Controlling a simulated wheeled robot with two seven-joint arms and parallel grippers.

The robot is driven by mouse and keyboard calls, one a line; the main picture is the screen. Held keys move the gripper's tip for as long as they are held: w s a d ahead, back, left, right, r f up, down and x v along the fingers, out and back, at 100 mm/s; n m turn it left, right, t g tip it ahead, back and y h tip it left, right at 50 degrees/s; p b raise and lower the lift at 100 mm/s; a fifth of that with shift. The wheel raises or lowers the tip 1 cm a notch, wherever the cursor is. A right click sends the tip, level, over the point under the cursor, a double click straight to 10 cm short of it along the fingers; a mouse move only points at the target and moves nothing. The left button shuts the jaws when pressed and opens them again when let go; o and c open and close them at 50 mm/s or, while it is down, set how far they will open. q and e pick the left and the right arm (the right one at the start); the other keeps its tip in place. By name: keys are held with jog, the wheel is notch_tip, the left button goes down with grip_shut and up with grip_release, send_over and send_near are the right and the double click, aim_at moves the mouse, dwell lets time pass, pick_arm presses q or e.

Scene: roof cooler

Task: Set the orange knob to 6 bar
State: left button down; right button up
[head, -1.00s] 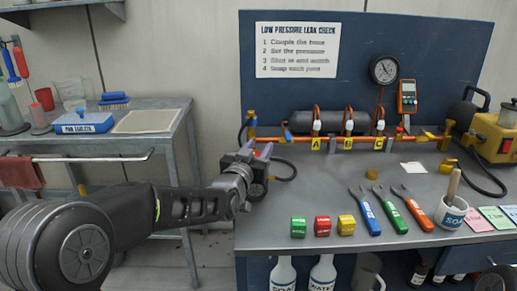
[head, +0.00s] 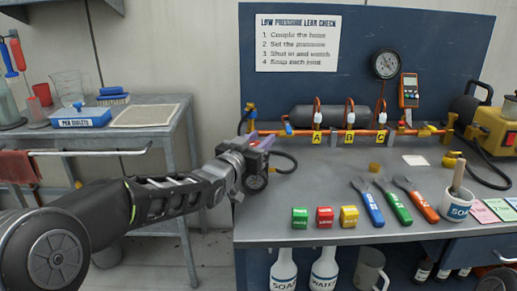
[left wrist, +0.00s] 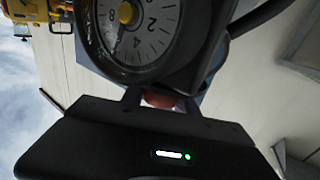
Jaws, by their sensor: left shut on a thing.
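My left gripper (head: 262,145) is at the left end of the bench, beside the pipe manifold. In the left wrist view my left gripper (left wrist: 157,98) is shut on the orange knob (left wrist: 158,99), which shows as a reddish-orange strip between the fingers. Just beyond the knob is a round dial gauge (left wrist: 150,32) with a yellow hub and the figures 2, 4 and 8 legible. The picture's top edge cuts the dial, and I cannot read its setting surely. In the head view the gripper hides the knob. My right gripper is not in view.
The copper manifold (head: 370,132) with tags A, B and C runs along the bench back, under a wall gauge (head: 386,64). A black hose (head: 289,160) loops beside the gripper. Coloured blocks (head: 325,217) and wrenches (head: 398,202) lie in front. The middle of the bench top is clear.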

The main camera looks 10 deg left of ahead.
pick_arm(q)
jog(key=shift+r+m+h+p, duration=0.25)
jog(key=shift+m+h+p, duration=0.35)
jog(key=shift+h, duration=0.2)
jog(key=h+p, duration=0.1)
jog(key=p, duration=0.1)
jog(key=m+g+h+p, duration=0.1)
jog(key=p, duration=0.1)
jog(key=shift+d+r+m+g, duration=0.2)
jog(key=shift+d+m+g, duration=0.05)
jog(key=shift+m+g, duration=0.05)
jog(key=shift+s+d+f+h+p, duration=0.1)
jog(key=shift+f+h+p, duration=0.05)
jog(key=shift+h+p, duration=0.2)
jog(key=shift+f, duration=0.2)
jog(key=c, duration=0.9)
grip_release()
jog(key=shift+f, duration=0.1)
jog(key=shift+c, duration=0.2)
jog(key=shift+s, duration=0.15)
jog(key=v, duration=0.7)
jog(key=shift+s, duration=0.25)
